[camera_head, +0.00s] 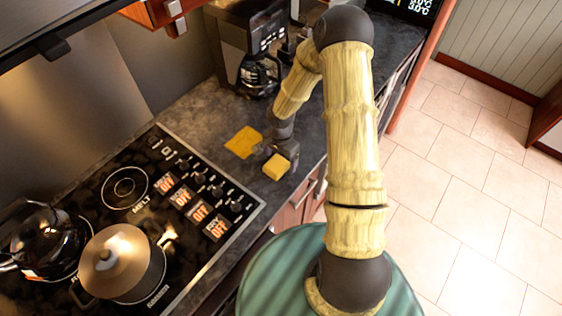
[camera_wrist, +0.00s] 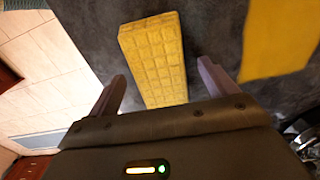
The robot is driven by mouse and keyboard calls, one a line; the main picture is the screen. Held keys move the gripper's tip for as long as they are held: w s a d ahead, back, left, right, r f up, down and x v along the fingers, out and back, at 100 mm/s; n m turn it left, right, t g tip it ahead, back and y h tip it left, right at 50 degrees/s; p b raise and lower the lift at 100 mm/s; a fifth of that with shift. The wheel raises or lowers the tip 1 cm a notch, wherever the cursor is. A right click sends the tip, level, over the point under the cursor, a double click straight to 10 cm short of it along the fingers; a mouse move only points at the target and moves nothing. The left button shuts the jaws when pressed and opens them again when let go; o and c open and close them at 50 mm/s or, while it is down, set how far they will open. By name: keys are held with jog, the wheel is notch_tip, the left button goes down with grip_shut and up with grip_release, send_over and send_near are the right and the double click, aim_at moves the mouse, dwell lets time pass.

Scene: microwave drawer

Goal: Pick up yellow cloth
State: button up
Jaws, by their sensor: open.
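A flat yellow cloth (camera_head: 243,142) lies on the dark counter beside the stove. In the wrist view the cloth (camera_wrist: 280,40) is at the upper right, outside my right finger. A thicker yellow sponge (camera_head: 276,167) with a grid pattern is near it, closer to the counter's front edge. In the wrist view the sponge (camera_wrist: 154,55) is ahead of and between my fingers. My gripper (camera_head: 280,157) is low over the counter, right next to the sponge. It also shows in the wrist view (camera_wrist: 160,82), open, with nothing gripped. I cannot tell whether it touches the sponge.
A black stove (camera_head: 130,215) with a lidded pot (camera_head: 120,262) and a dark kettle (camera_head: 42,240) is at the left. A coffee maker (camera_head: 240,48) stands behind the cloth. The counter's front edge is close to the sponge. Tiled floor (camera_head: 455,200) at right is clear.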

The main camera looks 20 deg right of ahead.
aim_at(281, 160)
jog(key=c, duration=1.1)
jog(key=shift+r, duration=0.1)
notch_tip(281, 160, up, 10)
jog(key=shift+f+b, duration=0.1)
jog(key=shift+b, duration=0.85)
jog(key=shift+o, duration=0.9)
jog(key=shift+c, duration=0.4)
jog(key=shift+d, duration=0.1)
